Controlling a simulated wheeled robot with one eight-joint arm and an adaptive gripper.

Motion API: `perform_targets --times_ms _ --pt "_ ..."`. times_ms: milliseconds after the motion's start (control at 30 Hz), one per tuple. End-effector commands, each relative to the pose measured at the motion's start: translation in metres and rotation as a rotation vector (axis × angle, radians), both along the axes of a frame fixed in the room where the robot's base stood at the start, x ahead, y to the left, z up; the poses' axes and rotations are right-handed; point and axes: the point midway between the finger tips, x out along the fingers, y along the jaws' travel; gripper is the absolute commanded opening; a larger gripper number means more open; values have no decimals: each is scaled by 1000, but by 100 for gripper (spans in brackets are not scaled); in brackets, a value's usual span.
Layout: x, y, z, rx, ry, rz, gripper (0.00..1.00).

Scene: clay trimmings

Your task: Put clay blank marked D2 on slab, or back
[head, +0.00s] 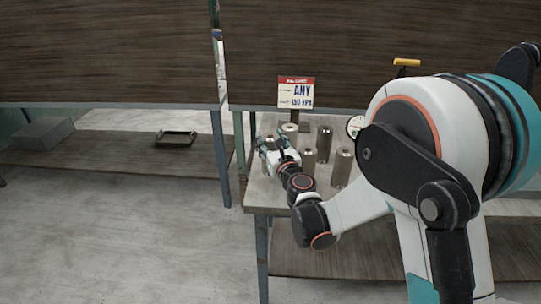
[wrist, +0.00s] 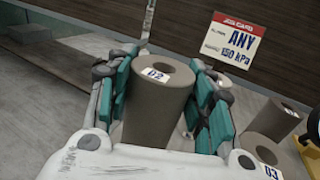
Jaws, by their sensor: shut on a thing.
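In the wrist view a grey-brown clay blank (wrist: 158,105) with a hole in its top and a label marked D2 stands upright between my fingers. My gripper (wrist: 165,110) is shut on it, with a teal pad on each side. In the head view my gripper (head: 274,145) is over the left end of the work table; the held blank is hard to make out there. The blank's lower end is hidden, so I cannot tell whether it touches the table. I cannot make out a slab for certain.
Several other blanks stand right of my gripper, one at the table front (head: 342,167); one marked D3 (wrist: 262,150) is close. A job card (head: 297,92) reads ANY, 150 kPa. A dark-rimmed tray (head: 175,137) and a grey block (head: 40,133) sit on the left bench.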

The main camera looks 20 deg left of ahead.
Motion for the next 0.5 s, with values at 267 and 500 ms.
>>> perform_targets --times_ms 267,500 --pt "0 0 -36 0 0 0 0" --pt "0 0 -40 0 0 0 0"
